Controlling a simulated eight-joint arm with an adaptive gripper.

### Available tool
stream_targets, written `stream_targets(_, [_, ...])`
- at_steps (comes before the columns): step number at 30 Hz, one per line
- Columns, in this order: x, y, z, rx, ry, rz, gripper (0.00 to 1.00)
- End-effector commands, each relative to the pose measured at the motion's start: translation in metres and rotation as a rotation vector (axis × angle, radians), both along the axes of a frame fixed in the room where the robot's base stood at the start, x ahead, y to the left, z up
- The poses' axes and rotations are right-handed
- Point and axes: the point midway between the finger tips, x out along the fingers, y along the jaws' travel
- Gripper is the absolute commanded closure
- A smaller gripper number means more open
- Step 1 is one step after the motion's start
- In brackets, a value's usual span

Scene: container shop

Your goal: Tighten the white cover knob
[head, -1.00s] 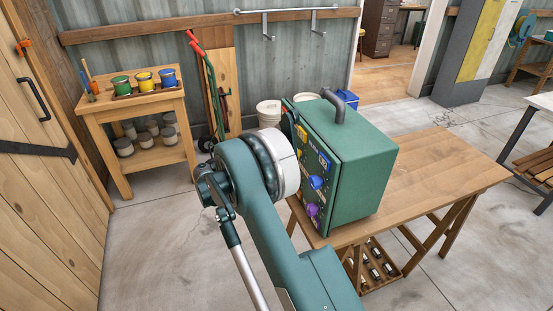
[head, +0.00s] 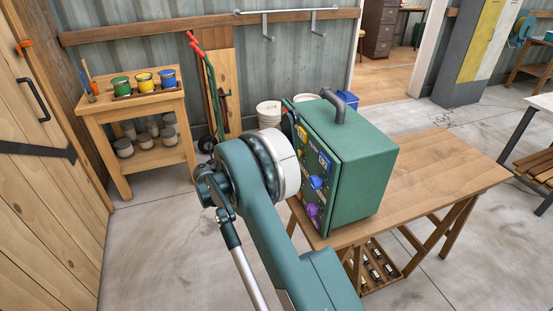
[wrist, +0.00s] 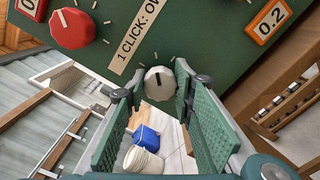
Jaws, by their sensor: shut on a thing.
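The white knob (wrist: 159,83) with a dark pointer mark sits at the edge of a green panel (wrist: 185,45) in the wrist view. My gripper (wrist: 160,92) is shut on it, one green finger at each side. The pointer stands nearly upright in the picture. In the head view the panel is the front of a green box (head: 362,170) with a top handle, standing on a wooden table (head: 450,175). There my arm hides the white knob and my gripper.
The head view shows a blue knob (head: 316,183) and a purple knob (head: 312,210). The table right of the box is clear.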

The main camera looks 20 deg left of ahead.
Motion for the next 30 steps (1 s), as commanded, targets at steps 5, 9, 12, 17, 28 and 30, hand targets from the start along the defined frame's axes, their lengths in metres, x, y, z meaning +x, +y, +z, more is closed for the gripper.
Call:
stream_targets(5, [-0.001,0.001,0.0,0.0,0.001,0.001,0.65])
stream_targets(9, [0.0,0.0,0.0,-0.001,0.001,0.0,0.59])
stream_targets(12, [0.0,0.0,0.0,-0.001,0.001,0.0,0.59])
stream_targets(17, [-0.001,0.001,0.0,-0.001,0.001,0.0,0.59])
stream_targets(28, [-0.02,0.02,0.0,-0.001,0.001,0.001,0.59])
stream_targets(30, [-0.027,0.027,0.0,-0.001,0.001,0.002,0.59])
